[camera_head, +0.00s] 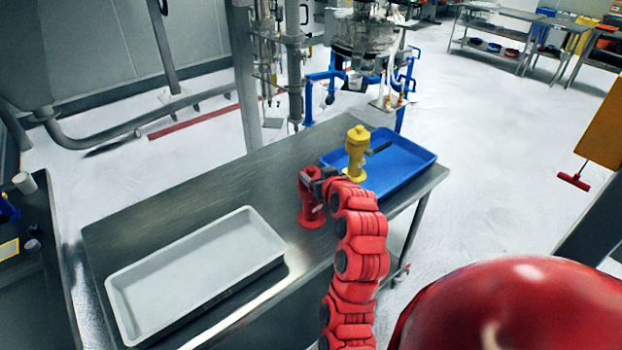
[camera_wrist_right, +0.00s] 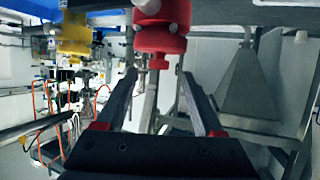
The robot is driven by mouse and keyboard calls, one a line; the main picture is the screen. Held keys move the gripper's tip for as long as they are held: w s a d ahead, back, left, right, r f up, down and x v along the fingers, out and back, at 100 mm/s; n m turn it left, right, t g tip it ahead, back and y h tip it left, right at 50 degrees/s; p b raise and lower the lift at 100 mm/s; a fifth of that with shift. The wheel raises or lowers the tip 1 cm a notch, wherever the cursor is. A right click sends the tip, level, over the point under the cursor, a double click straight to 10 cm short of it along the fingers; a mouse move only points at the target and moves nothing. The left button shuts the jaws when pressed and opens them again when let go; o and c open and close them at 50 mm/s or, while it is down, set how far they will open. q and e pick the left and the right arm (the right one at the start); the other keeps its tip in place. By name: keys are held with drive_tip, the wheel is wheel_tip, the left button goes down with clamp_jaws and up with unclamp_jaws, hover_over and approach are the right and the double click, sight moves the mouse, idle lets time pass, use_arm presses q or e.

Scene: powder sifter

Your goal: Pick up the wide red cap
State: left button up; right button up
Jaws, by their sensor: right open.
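The wide red cap (camera_head: 311,210) stands upright on the metal table, just left of the blue tray. It is a red piece with a round, wide body, and its top is partly hidden by my right gripper (camera_head: 316,176). In the right wrist view the red cap (camera_wrist_right: 162,40) appears at the top middle, ahead of the two open fingers of my right gripper (camera_wrist_right: 160,73). The gap between the fingers looks empty. I cannot tell whether a finger touches the cap. My left gripper is not in view.
A yellow piece (camera_head: 356,152) stands at the left side of the blue tray (camera_head: 424,156), close to my right gripper. An empty white tray (camera_head: 200,268) lies at the table's front left. The metal table (camera_head: 190,205) is bare between the white tray and the back edge.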

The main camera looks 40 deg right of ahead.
sight(312, 169)
drive_tip(key=shift+w+d, duration=0.1)
drive_tip(key=shift+w, duration=0.15)
drive_tip(key=p+x, duration=0.3)
drive_tip(key=x, duration=0.1)
drive_tip(key=shift+w+d+f, duration=0.15)
drive_tip(key=shift+w+f, duration=0.1)
drive_tip(key=shift+w, duration=0.15)
drive_tip(key=shift+c, duration=0.2)
clamp_jaws()
